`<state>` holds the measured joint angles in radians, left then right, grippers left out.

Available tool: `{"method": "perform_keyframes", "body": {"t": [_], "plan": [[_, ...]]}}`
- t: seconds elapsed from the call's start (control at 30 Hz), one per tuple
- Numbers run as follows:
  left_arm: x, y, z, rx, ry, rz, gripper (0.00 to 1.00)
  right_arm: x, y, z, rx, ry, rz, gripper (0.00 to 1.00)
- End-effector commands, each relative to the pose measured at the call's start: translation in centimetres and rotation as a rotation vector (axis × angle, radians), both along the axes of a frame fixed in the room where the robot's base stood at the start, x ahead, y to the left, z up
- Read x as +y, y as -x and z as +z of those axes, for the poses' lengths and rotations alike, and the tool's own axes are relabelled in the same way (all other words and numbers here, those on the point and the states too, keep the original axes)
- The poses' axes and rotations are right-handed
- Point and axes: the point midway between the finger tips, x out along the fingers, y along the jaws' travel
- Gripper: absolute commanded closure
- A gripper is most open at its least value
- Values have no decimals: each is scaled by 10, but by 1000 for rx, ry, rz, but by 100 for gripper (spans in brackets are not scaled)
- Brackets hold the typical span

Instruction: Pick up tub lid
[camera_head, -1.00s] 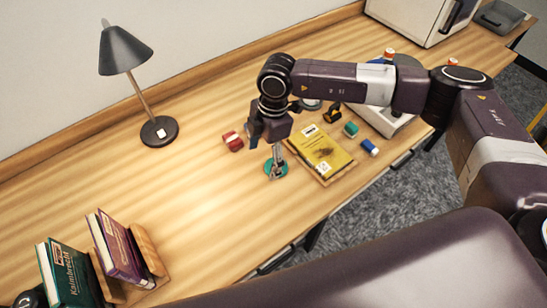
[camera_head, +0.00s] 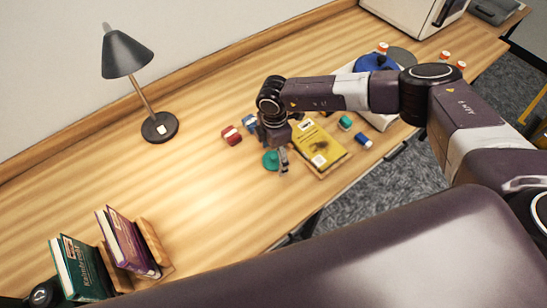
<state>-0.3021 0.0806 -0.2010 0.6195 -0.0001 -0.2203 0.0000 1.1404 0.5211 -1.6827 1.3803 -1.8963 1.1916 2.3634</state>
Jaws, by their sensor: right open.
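A teal round disc (camera_head: 270,161), which looks like the tub lid, lies flat on the wooden table in the head view. My right gripper (camera_head: 283,167) points down just to its right, with its fingers open and empty. The fingers overlap the disc's right edge in the picture. I cannot tell whether they touch it. My left gripper is not in view.
A yellow book (camera_head: 318,147) lies right of the gripper. A lamp (camera_head: 158,127) stands further left, and books (camera_head: 128,243) at front left. Table between them is clear.

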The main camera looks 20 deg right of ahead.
Motion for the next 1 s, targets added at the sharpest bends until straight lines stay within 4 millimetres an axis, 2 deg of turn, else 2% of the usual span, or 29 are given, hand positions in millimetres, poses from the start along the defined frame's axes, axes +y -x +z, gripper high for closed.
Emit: {"method": "perform_keyframes", "body": {"t": [0.07, 0.37, 0.77, 0.87, 1.0], "plan": [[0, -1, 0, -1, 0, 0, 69, 0, 0, 0, 0, 0, 0, 27], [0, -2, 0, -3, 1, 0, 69, 0, 0, 0, 0, 0, 0, 59], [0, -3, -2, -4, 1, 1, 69, 0, 0, 4, 0, 0, 0, 59], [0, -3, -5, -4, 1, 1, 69, 0, -1, 13, -2, -2, 0, 59], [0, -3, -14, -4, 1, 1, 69, 0, -2, 37, -5, -3, 0, 59]]}}
